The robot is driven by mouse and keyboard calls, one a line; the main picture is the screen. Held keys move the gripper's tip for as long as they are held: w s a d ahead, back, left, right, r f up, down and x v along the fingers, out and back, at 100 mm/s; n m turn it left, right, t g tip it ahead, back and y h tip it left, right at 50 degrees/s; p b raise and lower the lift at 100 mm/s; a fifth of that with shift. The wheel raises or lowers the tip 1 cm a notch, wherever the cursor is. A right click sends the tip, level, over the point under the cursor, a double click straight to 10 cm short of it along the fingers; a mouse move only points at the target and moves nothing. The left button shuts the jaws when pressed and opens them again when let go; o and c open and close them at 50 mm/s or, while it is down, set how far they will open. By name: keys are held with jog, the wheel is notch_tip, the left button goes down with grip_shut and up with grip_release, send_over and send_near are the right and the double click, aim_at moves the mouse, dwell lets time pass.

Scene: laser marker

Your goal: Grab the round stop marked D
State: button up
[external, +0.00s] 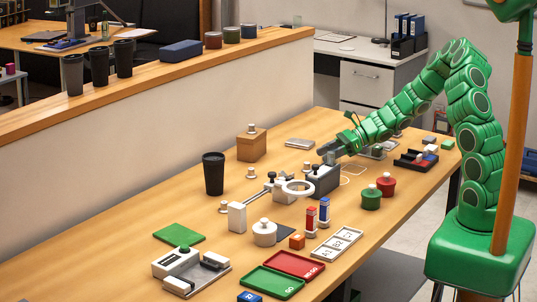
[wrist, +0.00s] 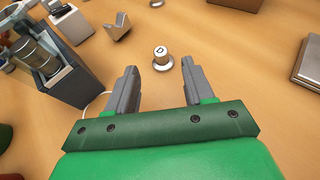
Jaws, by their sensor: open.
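The round stop marked D (wrist: 160,56) is a small metal knob with a wider round base and a dark D on its pale top. It stands upright on the wooden table, just ahead of the gap between my fingertips in the wrist view. My gripper (wrist: 159,78) is open and empty, with the stop apart from both fingers. It also shows in the external view (external: 325,154).
A dark grey machine block (wrist: 58,62) stands close on the left in the wrist view. A flat metal-edged box (wrist: 307,62) is at the right. A wooden box (external: 251,146) and black cup (external: 213,173) stand farther off. Table around the stop is clear.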

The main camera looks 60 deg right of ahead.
aim_at(307, 167)
jog(key=shift+x, duration=3.1)
jog(key=shift+d+f, duration=0.15)
jog(key=shift+f, duration=0.05)
grip_shut()
